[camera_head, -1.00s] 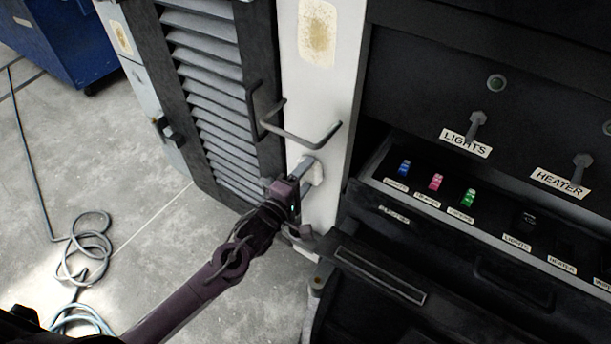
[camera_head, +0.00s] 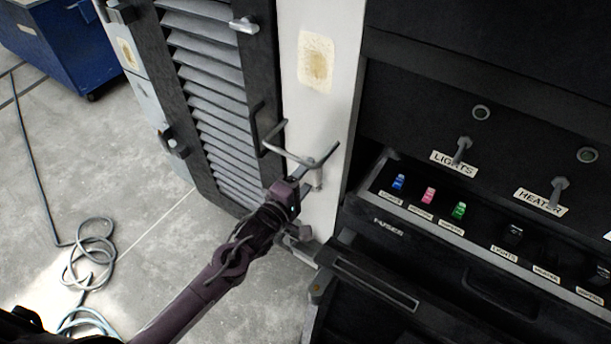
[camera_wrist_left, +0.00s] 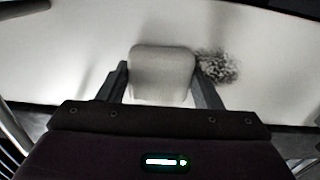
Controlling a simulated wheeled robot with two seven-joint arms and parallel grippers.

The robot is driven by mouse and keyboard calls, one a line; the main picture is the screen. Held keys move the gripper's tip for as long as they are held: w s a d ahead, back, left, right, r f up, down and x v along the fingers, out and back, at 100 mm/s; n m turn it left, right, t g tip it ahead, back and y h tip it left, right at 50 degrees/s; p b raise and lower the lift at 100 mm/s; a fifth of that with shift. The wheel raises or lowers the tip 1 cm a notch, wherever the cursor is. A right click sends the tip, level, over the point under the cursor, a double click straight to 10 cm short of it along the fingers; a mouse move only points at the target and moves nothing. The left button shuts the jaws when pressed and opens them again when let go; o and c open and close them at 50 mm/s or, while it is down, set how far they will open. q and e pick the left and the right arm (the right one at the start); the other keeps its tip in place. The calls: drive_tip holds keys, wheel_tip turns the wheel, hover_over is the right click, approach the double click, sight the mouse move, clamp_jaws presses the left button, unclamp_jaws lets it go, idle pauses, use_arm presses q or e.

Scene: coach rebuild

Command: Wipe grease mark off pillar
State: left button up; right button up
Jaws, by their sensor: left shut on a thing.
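The white pillar (camera_head: 340,70) stands upright between the louvred panel and the dark cabinet. A dark speckled grease mark (camera_wrist_left: 218,68) shows just right of the pad there. In the head view I cannot make out the mark. My right gripper is not in view.
A tan patch (camera_head: 315,62) is higher on the pillar. The louvred panel (camera_head: 215,110) is to the left. The dark cabinet (camera_head: 480,70) with switches and an open drawer (camera_head: 440,225) is to the right. A coiled hose (camera_head: 90,250) lies on the floor; a blue bin (camera_head: 65,45) stands behind.

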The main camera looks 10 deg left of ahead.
use_arm(q)
drive_tip(key=shift+f+b, duration=3.15)
drive_tip(key=shift+f, duration=1.95)
drive_tip(key=shift+s+a+p, duration=0.1)
drive_tip(key=shift+s+p, duration=0.2)
drive_tip(key=shift+p, duration=0.1)
drive_tip(key=p, duration=0.3)
approach(313, 193)
drive_tip(key=shift+w, duration=0.25)
drive_tip(key=shift+s, duration=0.1)
